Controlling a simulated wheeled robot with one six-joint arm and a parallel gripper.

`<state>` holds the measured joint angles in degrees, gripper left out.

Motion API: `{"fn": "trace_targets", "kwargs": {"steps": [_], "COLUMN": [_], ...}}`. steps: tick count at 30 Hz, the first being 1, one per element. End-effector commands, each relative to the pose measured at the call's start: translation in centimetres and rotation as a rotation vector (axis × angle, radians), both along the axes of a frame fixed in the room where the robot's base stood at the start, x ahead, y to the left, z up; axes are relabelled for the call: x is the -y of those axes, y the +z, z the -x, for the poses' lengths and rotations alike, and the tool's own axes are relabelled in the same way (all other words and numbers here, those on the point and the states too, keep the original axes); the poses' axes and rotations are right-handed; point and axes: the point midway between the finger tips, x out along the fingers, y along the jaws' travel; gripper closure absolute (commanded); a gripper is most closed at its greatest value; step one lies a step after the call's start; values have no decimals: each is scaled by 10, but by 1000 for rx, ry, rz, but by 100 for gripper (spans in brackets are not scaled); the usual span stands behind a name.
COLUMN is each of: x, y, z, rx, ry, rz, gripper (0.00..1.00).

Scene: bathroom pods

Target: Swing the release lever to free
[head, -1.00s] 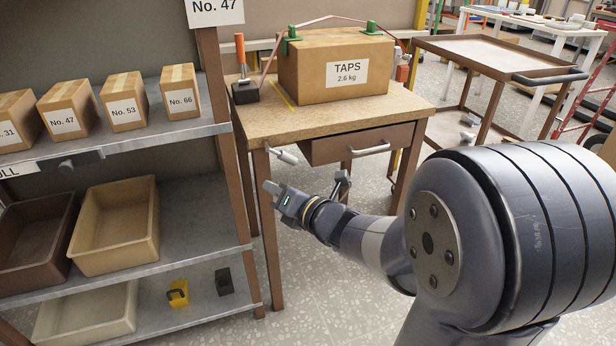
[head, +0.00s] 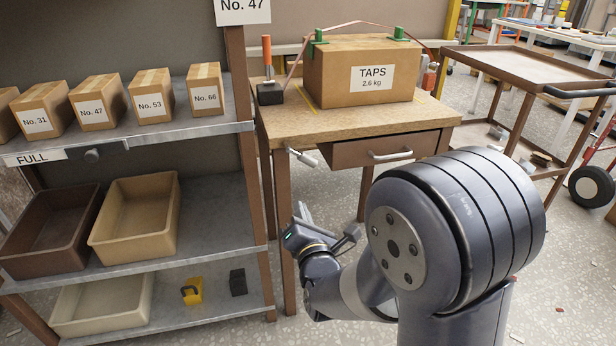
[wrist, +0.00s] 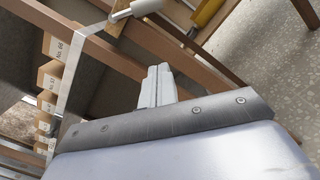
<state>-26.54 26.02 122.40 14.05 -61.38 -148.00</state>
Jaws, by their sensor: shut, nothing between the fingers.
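A lever with a pale grey, rounded handle (head: 301,157) sticks out under the front left edge of the wooden table. It also shows at the top of the wrist view (wrist: 136,10). A second upright lever with an orange grip (head: 267,52) stands on a black block on the tabletop. I cannot tell which is the release lever. My gripper (head: 302,211) is in front of the table, below the grey handle and apart from it. In the wrist view its fingers (wrist: 156,82) are together and empty.
A strapped TAPS box (head: 355,95) with green corner pieces sits on the table (head: 285,120). The drawer (head: 370,152) is below. A shelf rack (head: 215,230) with boxes and bins stands left. A brown trolley (head: 520,70) stands right. Some floor before the table is clear.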

Motion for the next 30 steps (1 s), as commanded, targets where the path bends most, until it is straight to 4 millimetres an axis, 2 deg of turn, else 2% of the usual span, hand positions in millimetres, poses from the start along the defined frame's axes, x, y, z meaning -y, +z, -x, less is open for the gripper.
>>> {"fn": "trace_targets", "kwargs": {"steps": [6, 13, 15, 19, 30], "x": [-10, -20, -10, -2, 3], "y": [0, 1, 15, 26, 34], "z": [-42, -81, -84, -89, -92], "rx": [2, 1, 5, 2, 0], "ry": [0, 0, -2, 0, 1], "rz": [-2, -1, -3, -2, -1], "gripper": [100, 100, 100, 100, 100]}}
